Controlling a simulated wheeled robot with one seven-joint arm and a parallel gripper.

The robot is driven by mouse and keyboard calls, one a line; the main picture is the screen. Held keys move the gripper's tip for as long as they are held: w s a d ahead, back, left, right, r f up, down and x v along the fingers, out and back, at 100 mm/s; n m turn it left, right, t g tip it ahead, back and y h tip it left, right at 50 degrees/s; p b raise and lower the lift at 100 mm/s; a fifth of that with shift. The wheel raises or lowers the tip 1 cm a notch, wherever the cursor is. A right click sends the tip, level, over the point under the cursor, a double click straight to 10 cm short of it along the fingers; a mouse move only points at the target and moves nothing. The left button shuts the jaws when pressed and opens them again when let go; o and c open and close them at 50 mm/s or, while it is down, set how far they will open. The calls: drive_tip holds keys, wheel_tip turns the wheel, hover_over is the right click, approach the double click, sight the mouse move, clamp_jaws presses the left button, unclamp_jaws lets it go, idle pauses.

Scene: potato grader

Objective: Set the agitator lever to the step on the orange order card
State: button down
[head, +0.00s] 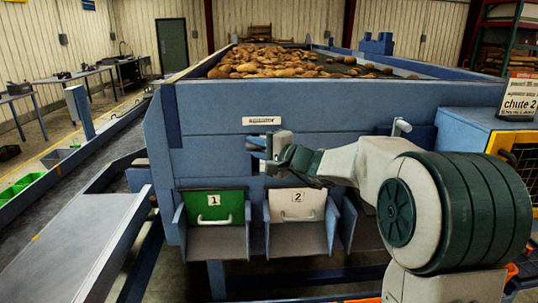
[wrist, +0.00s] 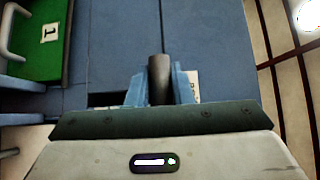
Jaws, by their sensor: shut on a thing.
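The agitator lever's dark round handle (wrist: 159,70) stands between the blue fingers of my gripper (wrist: 160,88) in the wrist view. My gripper is shut on it. In the head view my gripper (head: 259,146) is at the front panel of the blue grader (head: 210,105), just below a white label (head: 262,120) that seems to read "agitator". The lever is mostly hidden there behind the gripper, and I cannot read its step. Part of a white lettered plate (wrist: 192,84) shows beside the right finger.
Below are a green chute flap marked 1 (head: 212,207) and a white one marked 2 (head: 298,205), both with handles. A card reading "chute 2" (head: 519,97) stands on the blue cabinet at right. Potatoes (head: 265,60) lie on top. A conveyor runs along the left.

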drive_tip(key=shift+r, duration=0.35)
drive_tip(key=c, duration=1.3)
unclamp_jaws()
drive_tip(key=shift+w, duration=0.1)
drive_tip(key=shift+d+f, duration=0.1)
drive_tip(key=shift+d, duration=0.15)
drive_tip(key=b+v, duration=0.4)
drive_tip(key=v, duration=0.9)
drive_tip(key=shift+s, duration=0.35)
